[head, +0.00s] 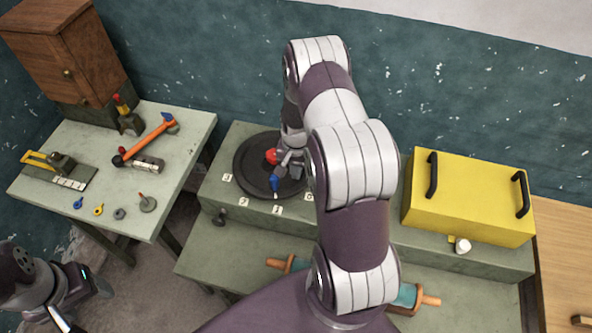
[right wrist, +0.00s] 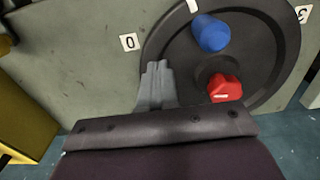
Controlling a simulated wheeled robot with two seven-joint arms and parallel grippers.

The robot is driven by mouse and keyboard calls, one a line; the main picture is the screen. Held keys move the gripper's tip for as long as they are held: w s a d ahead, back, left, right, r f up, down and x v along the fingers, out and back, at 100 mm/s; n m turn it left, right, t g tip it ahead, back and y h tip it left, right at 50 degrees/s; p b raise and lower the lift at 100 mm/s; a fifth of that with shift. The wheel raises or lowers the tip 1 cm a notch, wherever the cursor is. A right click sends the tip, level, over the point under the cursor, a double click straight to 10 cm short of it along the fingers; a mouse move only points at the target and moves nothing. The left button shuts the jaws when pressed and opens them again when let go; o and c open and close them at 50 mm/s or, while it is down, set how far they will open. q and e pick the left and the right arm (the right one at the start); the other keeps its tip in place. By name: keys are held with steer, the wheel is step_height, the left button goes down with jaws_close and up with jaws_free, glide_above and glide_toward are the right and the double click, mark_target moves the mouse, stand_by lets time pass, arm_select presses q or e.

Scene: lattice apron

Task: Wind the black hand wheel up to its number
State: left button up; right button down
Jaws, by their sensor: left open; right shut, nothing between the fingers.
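The black hand wheel (head: 247,172) lies on the green bench's upper level, with a blue knob (head: 275,184) near its rim and a red hub (head: 271,156). Number labels stand around its near side, among them a 3 (head: 227,177) and a 0 (head: 308,196). My right gripper (head: 284,165) is over the wheel, shut and empty. In the right wrist view its grey fingers (right wrist: 157,72) are together, left of the blue knob (right wrist: 211,34) and red hub (right wrist: 223,88), apart from both. My left gripper (head: 85,305) is open at the lower left, far from the wheel.
A yellow box with black handles (head: 470,195) stands right of the wheel. The left table (head: 130,185) holds an orange-handled tool (head: 148,140), a yellow-handled device (head: 50,161) and small parts. A spool with orange handles (head: 290,264) lies on the bench's lower level, partly behind my arm.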

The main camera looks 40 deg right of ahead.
step_height(320, 180, up, 6)
steer(key=p, duration=0.4)
steer(key=shift+r, duration=0.15)
steer(key=s+a+r+n+b, duration=0.3)
steer(key=s+a+n+b, duration=0.2)
steer(key=a, duration=0.3)
steer(key=s+a+r+n+t+b, duration=0.1)
steer(key=s+a+r+n+b, duration=0.2)
steer(key=s+a+n+b, duration=0.2)
steer(key=shift+s+a+r+b, duration=0.35)
steer(key=shift+s+a+b, duration=0.35)
steer(key=shift+a, duration=0.95)
